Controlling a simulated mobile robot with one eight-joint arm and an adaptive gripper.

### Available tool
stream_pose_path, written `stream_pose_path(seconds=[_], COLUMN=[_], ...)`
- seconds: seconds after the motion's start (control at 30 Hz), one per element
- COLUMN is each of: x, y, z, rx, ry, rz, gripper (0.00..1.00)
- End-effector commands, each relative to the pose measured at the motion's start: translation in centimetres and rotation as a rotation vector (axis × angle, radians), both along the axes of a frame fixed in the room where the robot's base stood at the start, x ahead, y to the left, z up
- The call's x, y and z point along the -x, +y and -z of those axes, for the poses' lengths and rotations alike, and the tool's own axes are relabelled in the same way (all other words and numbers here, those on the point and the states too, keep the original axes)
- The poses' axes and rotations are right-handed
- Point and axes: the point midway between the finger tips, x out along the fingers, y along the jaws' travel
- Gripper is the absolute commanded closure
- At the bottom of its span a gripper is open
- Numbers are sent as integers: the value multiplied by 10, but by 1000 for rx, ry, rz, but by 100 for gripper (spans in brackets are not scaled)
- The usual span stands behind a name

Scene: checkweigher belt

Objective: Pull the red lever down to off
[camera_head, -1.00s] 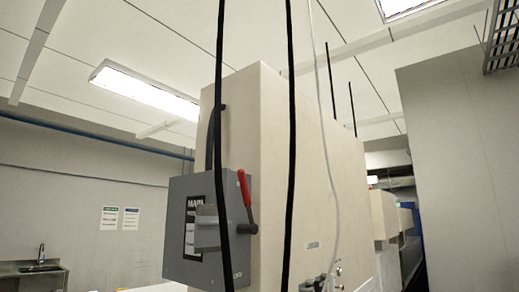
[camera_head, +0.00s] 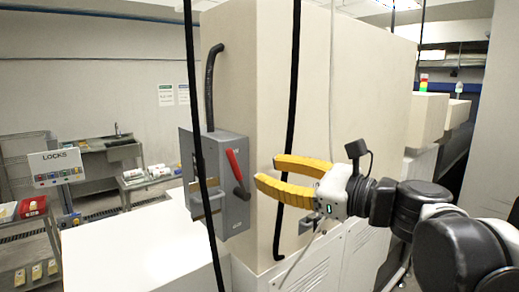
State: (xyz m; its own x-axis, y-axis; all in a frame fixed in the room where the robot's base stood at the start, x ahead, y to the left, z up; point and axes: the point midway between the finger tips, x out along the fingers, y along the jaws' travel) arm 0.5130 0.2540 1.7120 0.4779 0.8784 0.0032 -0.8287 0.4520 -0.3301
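The red lever (camera_head: 234,166) is on the right side of a grey switch box (camera_head: 222,150) fixed to the beige cabinet. Its red grip points up, tilted a little left, above a dark pivot (camera_head: 242,192). My gripper (camera_head: 266,172) has two yellow fingers, spread apart with nothing between them. It comes from the right, and its fingertips point left toward the lever. In the picture they are a little to the right of the lever; I cannot tell the distance in depth. A black strap crosses the front of the box and hides part of it.
Black hanging straps cross the view, one by the box and one behind my fingers. The beige cabinet (camera_head: 350,80) stands behind my gripper. A white surface (camera_head: 140,240) lies below left of the box. A LOCKS sign (camera_head: 57,166) and sink bench (camera_head: 110,160) are farther left.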

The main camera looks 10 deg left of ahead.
Motion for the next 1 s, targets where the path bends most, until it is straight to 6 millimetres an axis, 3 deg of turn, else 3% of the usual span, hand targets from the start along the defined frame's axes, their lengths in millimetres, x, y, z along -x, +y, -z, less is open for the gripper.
stream_pose_path(seconds=[0.5, 0.9, 0.93, 1.0], x=[-42, -47, -47, -47], y=[80, 89, 89, 89], z=[1, 2, 2, 2], rx=[4, 4, 4, 4], ry=[-3, -3, -3, -3], rz=[-2, 0, 0, 0], gripper=[63, 63, 64, 86])
